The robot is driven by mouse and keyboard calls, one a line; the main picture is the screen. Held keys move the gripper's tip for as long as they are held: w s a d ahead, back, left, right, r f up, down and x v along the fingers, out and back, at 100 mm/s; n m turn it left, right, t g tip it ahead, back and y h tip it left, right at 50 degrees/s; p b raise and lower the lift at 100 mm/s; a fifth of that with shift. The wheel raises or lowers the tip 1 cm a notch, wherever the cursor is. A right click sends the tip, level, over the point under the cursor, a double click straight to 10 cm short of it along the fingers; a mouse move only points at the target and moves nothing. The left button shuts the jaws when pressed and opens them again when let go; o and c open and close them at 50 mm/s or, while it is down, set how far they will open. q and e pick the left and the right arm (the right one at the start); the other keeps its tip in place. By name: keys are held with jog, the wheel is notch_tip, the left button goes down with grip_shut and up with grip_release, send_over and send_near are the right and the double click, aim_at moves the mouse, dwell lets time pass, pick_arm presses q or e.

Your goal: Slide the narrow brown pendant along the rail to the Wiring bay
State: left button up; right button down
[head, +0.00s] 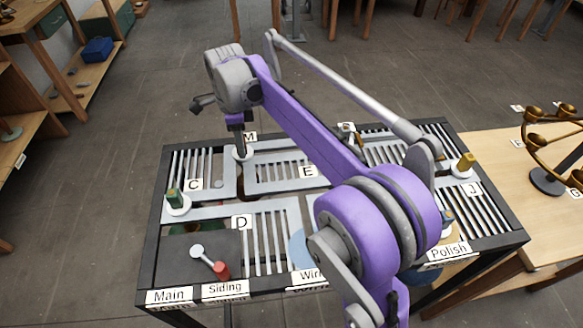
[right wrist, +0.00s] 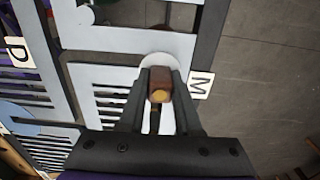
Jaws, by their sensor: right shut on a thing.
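The narrow brown pendant (right wrist: 160,82) has a yellow tip and rises from a white disc (right wrist: 159,60) beside the M label (right wrist: 201,85) in the right wrist view. My right gripper (right wrist: 158,76) is shut on it, one finger on each side. My left gripper is not in view.
A green piece (head: 175,198) stands on a white disc at the left, and a yellow-brown piece (head: 465,162) at the right. A red-ended lever (head: 220,269) lies at front left. My purple arm hides the table's middle. A brass lamp (head: 548,180) stands on the right-hand table.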

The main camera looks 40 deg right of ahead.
jog(key=shift+w+a, duration=0.3)
jog(key=shift+a, duration=0.2)
jog(key=shift+s, duration=0.1)
jog(key=s+a, duration=0.6)
jog(key=s, duration=0.6)
jog(key=shift+a+b, duration=0.35)
jog(key=shift+b, duration=0.05)
jog(key=shift+s, duration=0.1)
jog(key=s+d, duration=0.6)
jog(key=d, duration=0.6)
jog(key=shift+s+d+p, duration=0.15)
jog(key=shift+s+p, duration=0.15)
jog(key=shift+s, duration=0.05)
